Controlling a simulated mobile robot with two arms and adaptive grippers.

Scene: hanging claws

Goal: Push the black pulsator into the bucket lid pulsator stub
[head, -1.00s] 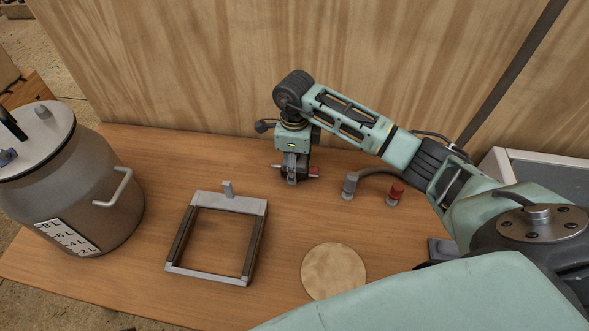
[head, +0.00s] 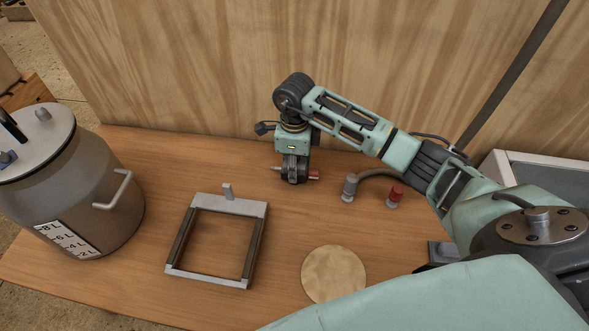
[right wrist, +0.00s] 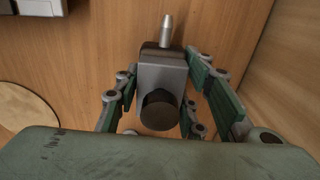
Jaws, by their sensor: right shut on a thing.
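My right gripper (head: 296,177) is low over the back of the wooden table, fingers pointing down, shut on a dark block that seems to be the black pulsator. In the right wrist view this pulsator (right wrist: 161,110) shows as a grey block with a round black knob and a metal nozzle, between the green-padded fingers. In the head view the fingers mostly hide it. The bucket (head: 92,205) stands at the left, well apart from the gripper. Its lid (head: 50,135) carries a grey stub (head: 43,113), a blue fitting and a black handle. My left gripper is not in view.
A grey rectangular frame (head: 245,206) with a small upright peg lies mid-table. A round pale disc (head: 334,273) lies nearer. A grey-topped piece (head: 349,187) and a red-topped piece (head: 395,195) stand right of the gripper. A wooden wall (head: 200,60) rises close behind.

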